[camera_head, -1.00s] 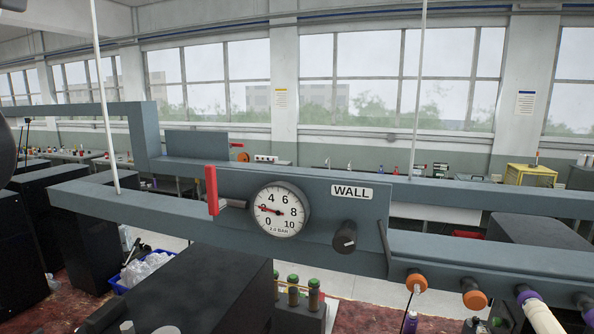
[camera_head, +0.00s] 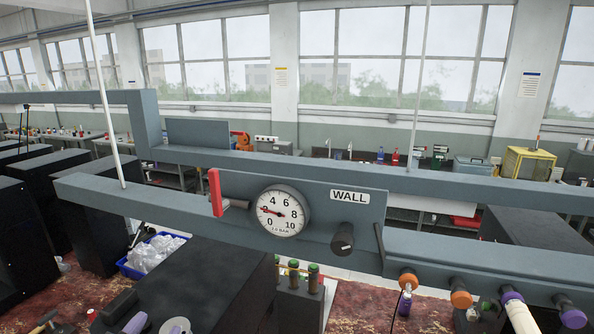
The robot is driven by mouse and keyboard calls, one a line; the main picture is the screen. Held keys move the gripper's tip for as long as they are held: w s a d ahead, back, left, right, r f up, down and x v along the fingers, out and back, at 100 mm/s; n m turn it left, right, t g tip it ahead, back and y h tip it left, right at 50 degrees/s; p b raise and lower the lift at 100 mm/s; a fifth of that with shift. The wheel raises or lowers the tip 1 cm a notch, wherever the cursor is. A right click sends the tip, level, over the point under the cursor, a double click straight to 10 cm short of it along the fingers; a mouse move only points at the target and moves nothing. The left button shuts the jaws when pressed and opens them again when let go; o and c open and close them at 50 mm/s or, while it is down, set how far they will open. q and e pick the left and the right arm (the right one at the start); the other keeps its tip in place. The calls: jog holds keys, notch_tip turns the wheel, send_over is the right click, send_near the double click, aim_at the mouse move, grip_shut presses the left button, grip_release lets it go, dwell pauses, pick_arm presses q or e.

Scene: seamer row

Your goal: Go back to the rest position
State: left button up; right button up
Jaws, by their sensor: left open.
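At most a small part of my left gripper shows, and I cannot make out its fingers against the clutter at the lower left. I see nothing held in it. My right gripper is not in view. A grey rail panel with a round pressure gauge (camera_head: 282,211), a red lever (camera_head: 215,192), a black knob (camera_head: 342,238) and a WALL label (camera_head: 350,197) crosses the middle of the view. No arm of mine shows clearly in front of it.
Orange knobs (camera_head: 460,299) and purple-and-white handles hang under the rail at right. A black machine (camera_head: 200,285) and green-capped bottles (camera_head: 294,272) stand below it. A blue bin (camera_head: 152,254) with clear bags sits at left. Benches line the windows.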

pick_arm(q)
jog(key=s+f+n+g+p, duration=0.1)
jog(key=s+f+g, duration=0.3)
jog(key=f, duration=0.5)
jog(key=s+a+f+n+g+p, duration=0.1)
jog(key=s+f+g, duration=0.1)
jog(key=s+f, duration=0.55)
jog(key=s+f+g+p, duration=0.2)
jog(key=s+f+g, duration=0.15)
jog(key=f, duration=0.75)
jog(key=s+f+g, duration=0.3)
jog(key=s+f, duration=0.4)
jog(key=s, duration=0.5)
jog(key=shift+s+n+p, duration=0.3)
jog(key=shift+p, duration=0.15)
jog(key=shift+r, duration=0.1)
jog(key=shift+o, duration=0.4)
